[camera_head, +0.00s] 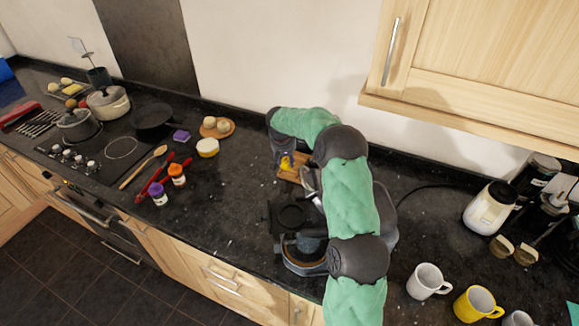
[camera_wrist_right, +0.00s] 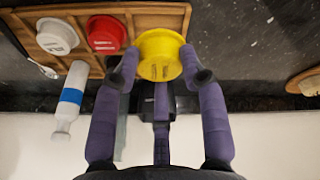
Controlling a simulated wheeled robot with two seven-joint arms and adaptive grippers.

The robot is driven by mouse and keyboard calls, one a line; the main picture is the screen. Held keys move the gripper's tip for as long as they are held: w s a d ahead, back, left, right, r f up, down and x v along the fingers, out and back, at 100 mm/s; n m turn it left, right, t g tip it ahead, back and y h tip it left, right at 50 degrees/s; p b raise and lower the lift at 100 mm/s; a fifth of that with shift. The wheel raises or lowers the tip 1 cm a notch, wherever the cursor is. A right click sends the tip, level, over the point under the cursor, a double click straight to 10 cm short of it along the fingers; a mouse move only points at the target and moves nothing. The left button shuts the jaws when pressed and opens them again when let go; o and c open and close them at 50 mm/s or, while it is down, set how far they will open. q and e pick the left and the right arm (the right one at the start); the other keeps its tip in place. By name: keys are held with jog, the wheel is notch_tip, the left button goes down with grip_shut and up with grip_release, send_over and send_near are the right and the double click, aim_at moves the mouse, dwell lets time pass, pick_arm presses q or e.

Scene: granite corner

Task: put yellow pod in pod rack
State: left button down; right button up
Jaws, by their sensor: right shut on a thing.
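The yellow pod (camera_wrist_right: 160,55) is held between the two fingertips of my right gripper (camera_wrist_right: 162,75) in the right wrist view. It also shows as a small yellow spot in the head view (camera_head: 286,162). The wooden pod rack (camera_wrist_right: 150,18) lies behind it and holds a white pod (camera_wrist_right: 57,37) and a red pod (camera_wrist_right: 105,34) side by side. The yellow pod overlaps the rack's right part; I cannot tell whether it is seated or held above. In the head view the rack (camera_head: 292,175) is partly hidden by my right arm. My left gripper is not seen.
A white bottle with a blue band (camera_wrist_right: 70,95) stands close to the rack. A dark appliance (camera_head: 290,217) is in front of the rack. Mugs (camera_head: 428,281) are at the right; a round board (camera_head: 217,128) and jars (camera_head: 177,175) are at the left.

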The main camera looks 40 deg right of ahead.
aim_at(287, 163)
jog(key=d+f, duration=0.1)
jog(key=w+d+f, duration=0.1)
jog(key=f, duration=0.1)
jog(key=shift+d+f, duration=0.1)
jog(key=shift+d, duration=0.1)
notch_tip(287, 163, down, 3)
jog(key=shift+r, duration=0.1)
jog(key=shift+b, duration=0.3)
jog(key=o, duration=0.9)
jog(key=shift+r, duration=0.2)
jog(key=p+v, duration=0.1)
jog(key=v, duration=1)
jog(key=shift+s+a+r, duration=0.1)
jog(key=shift+s+r, duration=0.05)
jog(key=shift+r, duration=0.15)
